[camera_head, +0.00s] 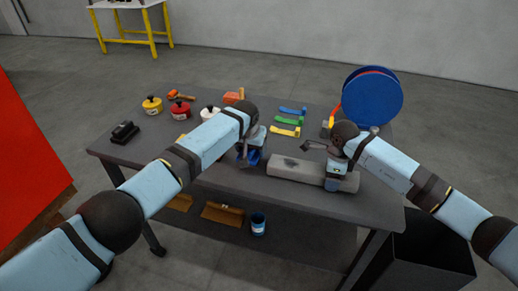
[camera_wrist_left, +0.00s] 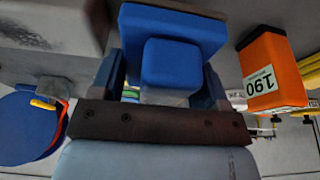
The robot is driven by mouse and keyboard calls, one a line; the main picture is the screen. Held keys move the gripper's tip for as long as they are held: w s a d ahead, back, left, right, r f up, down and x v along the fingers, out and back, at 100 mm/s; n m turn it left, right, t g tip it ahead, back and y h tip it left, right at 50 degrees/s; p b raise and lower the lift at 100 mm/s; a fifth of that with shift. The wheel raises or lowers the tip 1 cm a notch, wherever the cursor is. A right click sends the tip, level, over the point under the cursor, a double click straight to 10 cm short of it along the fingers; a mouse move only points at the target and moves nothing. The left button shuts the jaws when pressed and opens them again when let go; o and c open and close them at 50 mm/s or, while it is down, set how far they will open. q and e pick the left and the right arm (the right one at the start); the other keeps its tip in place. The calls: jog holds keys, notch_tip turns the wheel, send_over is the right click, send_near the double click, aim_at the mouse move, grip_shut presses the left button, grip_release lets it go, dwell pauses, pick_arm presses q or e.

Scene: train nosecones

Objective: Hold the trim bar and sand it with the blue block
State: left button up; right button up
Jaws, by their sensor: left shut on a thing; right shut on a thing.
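The grey trim bar (camera_head: 297,169) lies along the front right of the table, with a dark smudge on its top towards the left end. My right gripper (camera_head: 335,178) is shut on the bar near its right end. My left gripper (camera_head: 249,155) is shut on the blue block (camera_head: 253,159), just left of the bar's left end. In the left wrist view the blue block (camera_wrist_left: 172,60) sits between the fingers, and the bar (camera_wrist_left: 50,22) shows at upper left, apart from the block. The block's height above the table is hard to tell.
An orange block (camera_head: 233,97) marked 190 in the wrist view (camera_wrist_left: 270,72) stands behind my left arm. Yellow, red and white pots (camera_head: 180,110), coloured strips (camera_head: 288,121) and a blue reel (camera_head: 372,97) are farther back. A dark bin (camera_head: 430,255) stands at lower right.

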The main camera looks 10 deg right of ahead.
pick_arm(q)
jog(key=shift+w+a, duration=0.2)
jog(key=shift+a, duration=0.1)
jog(key=shift+r, duration=0.15)
jog(key=shift+r, duration=2.95)
jog(key=shift+r, duration=1.5)
jog(key=shift+d, duration=0.1)
